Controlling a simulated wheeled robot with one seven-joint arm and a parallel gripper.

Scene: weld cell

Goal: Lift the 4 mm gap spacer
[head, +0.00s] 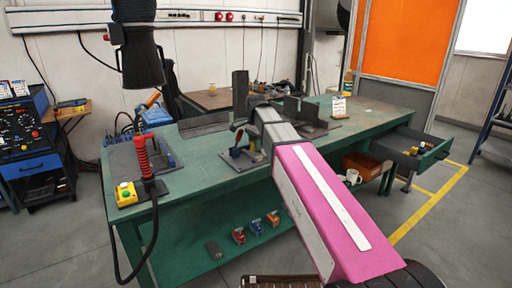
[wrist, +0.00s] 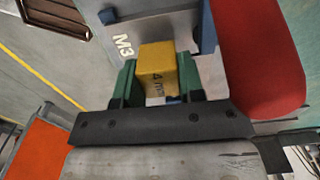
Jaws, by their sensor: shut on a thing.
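The 4 mm gap spacer (wrist: 158,66) is a yellow block with dark "4 mm" lettering, seen in the wrist view. My gripper (wrist: 157,80) is shut on it, with one green finger against each side. A grey plate or block marked "M3" and blue parts lie close beyond the spacer. I cannot tell whether the spacer still touches what is under it. In the head view my gripper (head: 247,148) is low over the middle of the green workbench (head: 205,150), and my arm partly hides that area.
A large red rounded part (wrist: 262,60) is close on the right in the wrist view. In the head view, dark upright plates (head: 303,110) stand on the bench. A yellow button box (head: 126,194) is at the left corner. An open drawer (head: 428,156) juts out at the right.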

